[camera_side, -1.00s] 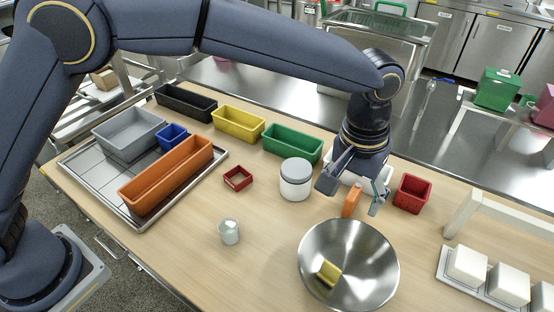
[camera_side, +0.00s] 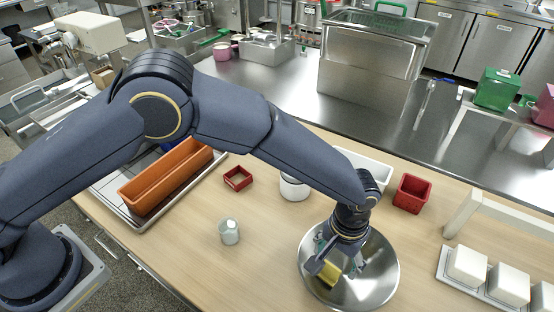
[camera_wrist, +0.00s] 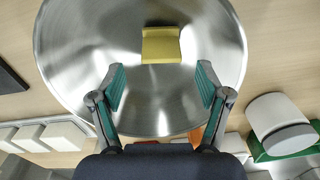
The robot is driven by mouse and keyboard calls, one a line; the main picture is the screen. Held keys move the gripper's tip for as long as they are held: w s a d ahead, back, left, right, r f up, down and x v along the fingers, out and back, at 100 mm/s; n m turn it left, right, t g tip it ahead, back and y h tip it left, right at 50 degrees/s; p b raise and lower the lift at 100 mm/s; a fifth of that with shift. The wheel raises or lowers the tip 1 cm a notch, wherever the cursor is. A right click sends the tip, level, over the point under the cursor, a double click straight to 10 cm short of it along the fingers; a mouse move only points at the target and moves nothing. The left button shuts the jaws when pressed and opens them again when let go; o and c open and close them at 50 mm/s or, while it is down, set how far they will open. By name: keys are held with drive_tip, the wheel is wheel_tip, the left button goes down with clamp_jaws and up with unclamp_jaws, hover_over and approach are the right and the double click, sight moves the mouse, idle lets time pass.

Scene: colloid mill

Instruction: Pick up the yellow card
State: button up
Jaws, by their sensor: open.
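The yellow card (camera_side: 329,273) is a small, thick-looking piece inside the shiny steel bowl (camera_side: 382,275). In the wrist view the card (camera_wrist: 161,46) lies on the bowl's inner surface (camera_wrist: 85,40), ahead of the fingertips. My gripper (camera_side: 338,264) is over the bowl, its fingers reaching down into it close to the card. In the wrist view my gripper (camera_wrist: 160,84) is open, with a finger on each side and nothing between them. The side view does not clearly show whether a finger touches the card.
A glass jar (camera_side: 229,231), a small red tray (camera_side: 238,178) and a white canister (camera_side: 294,188) stand left of the bowl. A red bin (camera_side: 411,193) is behind it. White blocks (camera_side: 467,266) sit at right. The wooden table is clear in front of the jar.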

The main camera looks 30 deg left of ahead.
sight(333, 265)
wheel_tip(333, 265, down, 3)
drive_tip(key=shift+s+a+f, duration=0.1)
drive_tip(key=shift+f, duration=0.1)
drive_tip(key=shift+c, duration=0.3)
drive_tip(key=c, duration=1)
drive_tip(key=shift+o, duration=0.2)
drive_tip(key=shift+r, duration=0.2)
